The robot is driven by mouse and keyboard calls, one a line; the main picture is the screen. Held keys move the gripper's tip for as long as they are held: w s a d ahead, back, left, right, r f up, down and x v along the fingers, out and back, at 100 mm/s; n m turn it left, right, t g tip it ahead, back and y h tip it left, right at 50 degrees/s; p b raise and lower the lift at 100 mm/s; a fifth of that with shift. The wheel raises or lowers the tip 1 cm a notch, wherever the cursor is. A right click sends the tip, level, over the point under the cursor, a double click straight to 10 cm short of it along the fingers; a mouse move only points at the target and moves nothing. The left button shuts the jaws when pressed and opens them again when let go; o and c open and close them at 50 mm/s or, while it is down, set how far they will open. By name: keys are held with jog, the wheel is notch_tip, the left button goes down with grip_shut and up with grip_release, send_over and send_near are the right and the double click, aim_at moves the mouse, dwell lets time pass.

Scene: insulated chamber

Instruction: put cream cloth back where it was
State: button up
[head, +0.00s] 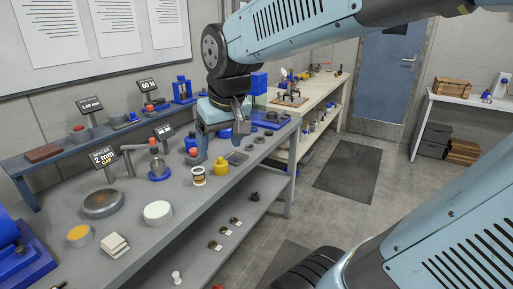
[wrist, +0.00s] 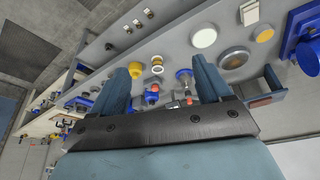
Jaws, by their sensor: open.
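A small stack of cream squares (head: 115,245), which looks like the folded cream cloth, lies near the front edge of the grey bench (head: 165,225). It also shows at the top of the wrist view (wrist: 250,13). My gripper (head: 220,128) is above the far part of the bench, well apart from the cream stack. In the wrist view my gripper (wrist: 168,66) has its blue fingers spread with nothing held between them. I cannot tell its exact height above the bench.
A white-topped disc (head: 157,212), a grey round dish (head: 101,203) and a yellow-topped cylinder (head: 80,235) stand near the cream stack. A yellow pot (head: 221,166) and a blue-based red-knobbed part (head: 192,151) stand below my gripper. Spacer signs (head: 103,157) rise behind.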

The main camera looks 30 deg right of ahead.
jog(key=s+d+m+t, duration=0.1)
jog(key=s+d, duration=0.4)
jog(key=s, duration=0.2)
jog(key=shift+m+h, duration=0.3)
